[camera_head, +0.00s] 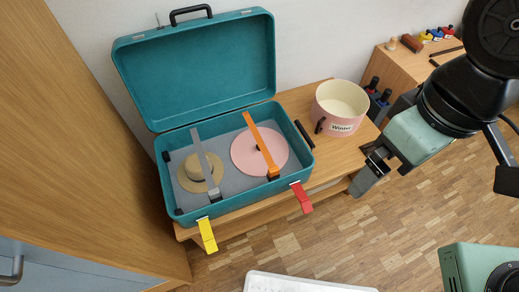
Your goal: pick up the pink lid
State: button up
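The pink lid (245,152) is a flat round disc lying in the right half of the open teal suitcase (165,201). An orange strap (259,143) crosses over the lid from the back wall toward the front wall and hides part of it. My gripper (368,177) hangs to the right of the suitcase, in front of the pink pot, apart from the lid. Its jaws are small and dark here, and I cannot tell whether they are open or shut. I see nothing held in it.
A tan hat (194,167) lies under a grey strap (204,160) at left in the suitcase. The raised suitcase lid (200,70) stands behind. A yellow latch (207,235) and a red latch (302,198) hang in front. A pink pot (341,107) stands on the wooden bench (318,171).

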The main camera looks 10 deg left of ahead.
aim_at(339, 108)
jog(key=i+l+u, duration=0.15)
jog(key=u, duration=0.25)
jog(key=i+l+u, duration=0.25)
jog(key=u, duration=0.95)
jog(key=i+l, duration=0.05)
